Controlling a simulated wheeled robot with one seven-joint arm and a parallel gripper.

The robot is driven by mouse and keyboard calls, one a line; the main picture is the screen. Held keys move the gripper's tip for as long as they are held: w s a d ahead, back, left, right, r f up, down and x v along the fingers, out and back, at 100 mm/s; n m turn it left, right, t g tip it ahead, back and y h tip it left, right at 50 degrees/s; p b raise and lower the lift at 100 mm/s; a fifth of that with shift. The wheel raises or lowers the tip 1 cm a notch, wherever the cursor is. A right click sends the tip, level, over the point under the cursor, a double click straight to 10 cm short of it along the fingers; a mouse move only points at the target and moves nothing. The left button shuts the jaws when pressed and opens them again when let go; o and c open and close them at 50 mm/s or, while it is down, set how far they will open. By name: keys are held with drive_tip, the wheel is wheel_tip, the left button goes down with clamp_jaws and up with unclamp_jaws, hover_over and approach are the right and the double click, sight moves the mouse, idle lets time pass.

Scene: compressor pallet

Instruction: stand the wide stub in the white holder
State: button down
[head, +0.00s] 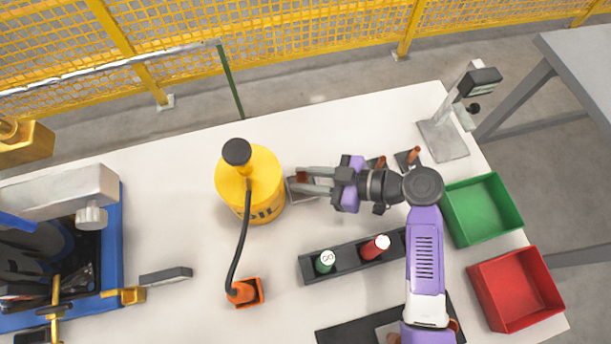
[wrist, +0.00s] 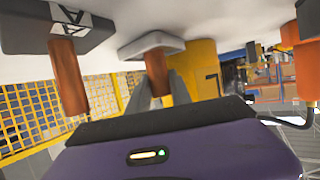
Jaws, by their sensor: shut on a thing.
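The wide stub (wrist: 156,72), a copper-coloured cylinder, is between the fingers of my gripper (wrist: 163,95), which is shut on it. In the wrist view, where the table is at the top, the stub's lower end meets the white holder (wrist: 140,46), a pale grey-white block. The stub looks about upright; I cannot tell if it is fully seated. In the head view my gripper (head: 301,181) reaches left to the stub (head: 302,176) at the holder (head: 297,196), just right of the yellow cylinder. The fingers partly hide both.
The yellow cylinder (head: 250,195) with its black hose stands close left of the holder. Copper stubs (head: 413,154) (wrist: 68,77) stand in dark blocks to the right. A black rack (head: 342,263) lies in front. Green (head: 482,232) and red (head: 510,312) bins sit at the right.

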drive_tip(key=shift+f, duration=0.15)
drive_tip(key=c, duration=1.2)
unclamp_jaws()
drive_tip(key=shift+o, duration=0.2)
drive_tip(key=shift+r, duration=0.3)
drive_tip(key=b+v, duration=0.1)
drive_tip(key=v, duration=1.1)
drive_tip(key=shift+f, duration=0.1)
